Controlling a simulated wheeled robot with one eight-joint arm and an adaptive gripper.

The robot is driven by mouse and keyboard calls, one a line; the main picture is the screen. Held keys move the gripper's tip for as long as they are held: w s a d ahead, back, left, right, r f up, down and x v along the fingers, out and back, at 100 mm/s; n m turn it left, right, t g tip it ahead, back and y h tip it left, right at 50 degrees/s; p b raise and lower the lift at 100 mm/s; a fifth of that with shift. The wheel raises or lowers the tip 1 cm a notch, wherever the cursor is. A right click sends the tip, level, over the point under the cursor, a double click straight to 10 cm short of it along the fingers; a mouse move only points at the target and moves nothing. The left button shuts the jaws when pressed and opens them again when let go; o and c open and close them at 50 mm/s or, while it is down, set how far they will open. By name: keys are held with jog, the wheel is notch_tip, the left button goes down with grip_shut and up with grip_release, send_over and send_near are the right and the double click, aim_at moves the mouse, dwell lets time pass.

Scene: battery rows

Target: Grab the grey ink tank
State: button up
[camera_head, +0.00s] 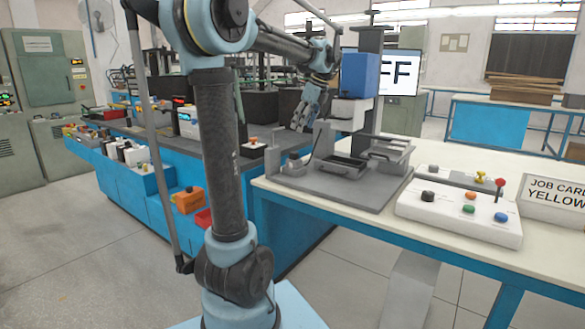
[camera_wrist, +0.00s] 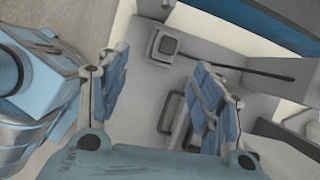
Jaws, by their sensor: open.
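A small grey block with a dark square top (camera_head: 294,161), which looks like the grey ink tank, stands at the left of a grey machine base (camera_head: 350,197) on the right-hand table. In the wrist view the same-looking grey block (camera_wrist: 166,46) shows between and beyond the fingers. My gripper (camera_head: 300,124) is open and empty, pointing down above the base, higher than the block and apart from it. In the wrist view my gripper (camera_wrist: 160,62) has its two blue finger pads wide apart. The block's lower sides are mostly hidden from above.
A machine with a blue head (camera_head: 360,75) rises behind the base. An upright grey plate (camera_head: 323,140) and a slotted holder (camera_head: 345,164) stand just right of the block. A white button panel (camera_head: 460,216) and a "JOB CARD YELLOW" sign (camera_head: 555,198) lie farther right.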

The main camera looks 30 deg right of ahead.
aim_at(296, 153)
jog(key=shift+m, duration=0.5)
jog(key=x, duration=0.5)
jog(key=d+x, duration=0.1)
jog(key=x, duration=1)
jog(key=shift+w+d+f, duration=0.15)
jog(key=shift+d+f, duration=0.2)
jog(key=shift+f, duration=0.1)
jog(key=c, duration=1.2)
